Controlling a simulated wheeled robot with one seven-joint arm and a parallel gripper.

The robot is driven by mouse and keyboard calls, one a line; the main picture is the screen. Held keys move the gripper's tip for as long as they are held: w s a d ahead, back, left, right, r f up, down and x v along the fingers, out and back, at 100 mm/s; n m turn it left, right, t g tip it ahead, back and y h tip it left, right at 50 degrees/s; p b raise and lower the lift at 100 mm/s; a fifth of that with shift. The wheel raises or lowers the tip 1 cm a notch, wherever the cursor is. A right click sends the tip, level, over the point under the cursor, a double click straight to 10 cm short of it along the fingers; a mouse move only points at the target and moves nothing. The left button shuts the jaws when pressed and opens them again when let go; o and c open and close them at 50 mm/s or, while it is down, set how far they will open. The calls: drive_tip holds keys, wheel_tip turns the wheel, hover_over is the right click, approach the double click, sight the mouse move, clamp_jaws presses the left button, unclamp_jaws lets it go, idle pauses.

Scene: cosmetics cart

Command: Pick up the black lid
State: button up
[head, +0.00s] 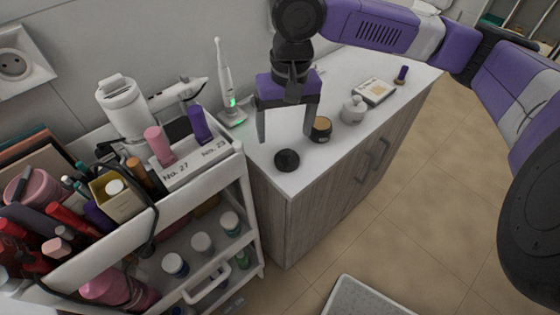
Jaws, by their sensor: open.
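The black lid (287,160) lies flat near the front left corner of the white cabinet top (290,184). It is a dark round disc. A small dark jar (320,129) with a tan label stands behind it to the right. My gripper (285,138) points down over the cabinet top, with its two grey fingers apart and nothing between them. In the picture the fingertips are just above and behind the lid; the left finger is left of the lid and the right finger is close to the jar. The exact height of the fingertips is hard to tell.
A crowded cosmetics cart (190,198) stands against the cabinet's left side. An electric toothbrush (225,80) stands at the back left of the top. A round grey bottle (353,110), a compact (373,91) and a purple item (402,75) lie to the right.

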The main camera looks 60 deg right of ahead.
sight(287, 151)
drive_tip(key=shift+s+d+m+g, duration=0.3)
drive_tip(key=shift+s+d+m, duration=0.2)
drive_tip(key=shift+s, duration=0.1)
drive_tip(key=shift+w+a+f, duration=0.1)
drive_tip(key=shift+a+f, duration=0.05)
drive_tip(key=shift+f, duration=1.15)
drive_tip(key=shift+w+a+f, duration=0.1)
drive_tip(key=shift+f, duration=1.2)
drive_tip(key=shift+w+a+f, duration=0.1)
drive_tip(key=shift+a+f, duration=0.05)
drive_tip(key=shift+f, duration=1.15)
drive_tip(key=c, duration=1.4)
drive_tip(key=shift+r, duration=0.1)
